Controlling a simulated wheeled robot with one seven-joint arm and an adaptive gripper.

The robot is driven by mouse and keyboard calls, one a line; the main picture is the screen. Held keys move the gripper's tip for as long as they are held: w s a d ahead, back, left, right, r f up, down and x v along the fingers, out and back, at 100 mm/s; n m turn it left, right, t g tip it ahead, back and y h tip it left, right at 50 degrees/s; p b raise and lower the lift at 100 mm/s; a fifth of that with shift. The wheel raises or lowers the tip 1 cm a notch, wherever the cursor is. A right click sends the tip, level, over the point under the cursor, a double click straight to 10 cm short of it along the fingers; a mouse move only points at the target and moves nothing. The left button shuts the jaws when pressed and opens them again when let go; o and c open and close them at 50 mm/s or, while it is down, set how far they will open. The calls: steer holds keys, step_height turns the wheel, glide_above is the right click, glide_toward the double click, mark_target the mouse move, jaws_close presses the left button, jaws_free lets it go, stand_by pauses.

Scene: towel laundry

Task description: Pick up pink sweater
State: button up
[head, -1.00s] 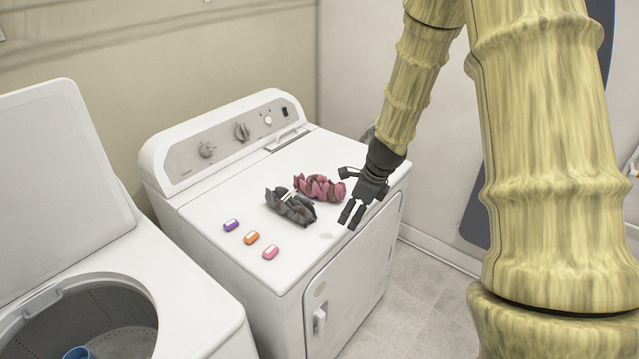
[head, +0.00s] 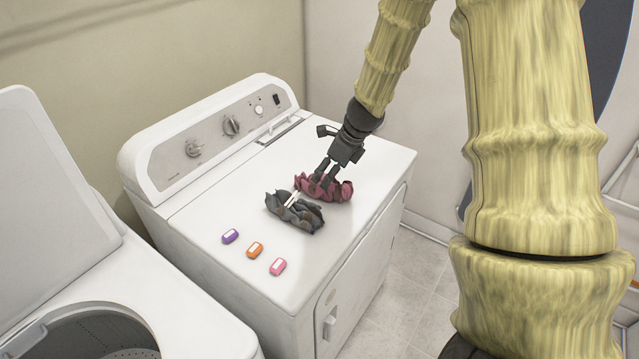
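The pink sweater (head: 338,191) lies crumpled on top of the white dryer (head: 350,245), toward its middle right. My gripper (head: 322,178) is right at the sweater, pointing down, with its fingertips over or against the cloth's upper left part. A small gap shows between its two fingers. Whether the fingertips touch or pinch the cloth cannot be made out.
A dark grey crumpled garment (head: 297,214) with white strips lies close beside the sweater. A purple (head: 230,236), an orange (head: 255,250) and a pink (head: 278,266) small block lie nearer the front left. An open washer (head: 185,315) stands at left.

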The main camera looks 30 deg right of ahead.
steer(key=shift+f, duration=0.45)
steer(key=x, duration=0.2)
steer(key=shift+w+f, duration=0.25)
steer(key=shift+f+p, duration=0.3)
steer(key=shift+p, duration=0.15)
steer(key=f, duration=0.1)
steer(key=w+f+p, duration=0.1)
steer(key=shift+w+d+f, duration=0.1)
steer(key=shift+f, duration=0.3)
steer(key=shift+w+f, duration=0.25)
steer(key=shift+f, duration=0.45)
steer(key=c, duration=1.2)
steer(key=shift+c, duration=0.8)
steer(key=shift+r, duration=0.1)
